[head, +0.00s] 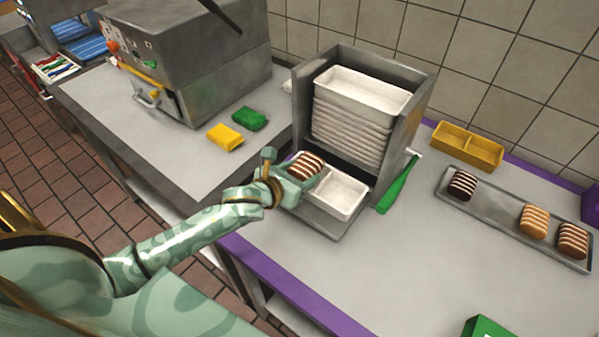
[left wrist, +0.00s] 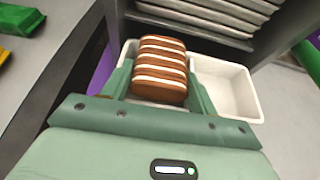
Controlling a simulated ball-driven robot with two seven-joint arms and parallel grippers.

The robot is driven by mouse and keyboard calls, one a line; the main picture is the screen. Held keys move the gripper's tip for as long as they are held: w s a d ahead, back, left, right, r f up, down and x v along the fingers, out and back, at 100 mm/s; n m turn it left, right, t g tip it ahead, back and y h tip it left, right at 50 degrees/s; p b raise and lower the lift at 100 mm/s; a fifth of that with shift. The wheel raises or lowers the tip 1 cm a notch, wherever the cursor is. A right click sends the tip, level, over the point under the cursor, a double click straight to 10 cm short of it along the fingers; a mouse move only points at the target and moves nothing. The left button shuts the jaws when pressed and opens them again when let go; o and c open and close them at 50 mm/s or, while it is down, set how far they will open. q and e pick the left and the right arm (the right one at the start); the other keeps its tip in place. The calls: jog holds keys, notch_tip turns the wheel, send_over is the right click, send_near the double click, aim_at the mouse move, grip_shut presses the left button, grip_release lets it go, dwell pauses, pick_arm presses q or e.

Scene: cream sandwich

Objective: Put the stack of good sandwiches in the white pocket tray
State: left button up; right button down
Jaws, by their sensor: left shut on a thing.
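A stack of brown sandwiches with white cream layers (head: 306,167) is over the left pocket of the white pocket tray (head: 347,195). My left gripper (head: 288,182) is shut on this stack. In the left wrist view the stack (left wrist: 160,68) sits between the two fingers, and the tray (left wrist: 228,90) lies around and below it. I cannot tell whether the stack touches the pocket floor. The tray's right pocket is empty. The tray sits at the front of a grey metal dispenser (head: 420,92). My right gripper is not in view.
More white trays (head: 352,125) are piled in the dispenser. A green handle (head: 398,185) sticks out at its right. A metal tray (head: 500,218) holds a dark stack (head: 462,185), a tan stack (head: 533,221) and a brown stack (head: 572,241). A yellow divided box (head: 467,146) stands behind.

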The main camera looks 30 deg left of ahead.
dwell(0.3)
pick_arm(q)
jog(key=o, duration=1.1)
jog(key=p+v, duration=0.3)
jog(key=v, duration=1.3)
jog(key=shift+s, duration=0.15)
jog(key=shift+f, duration=0.1)
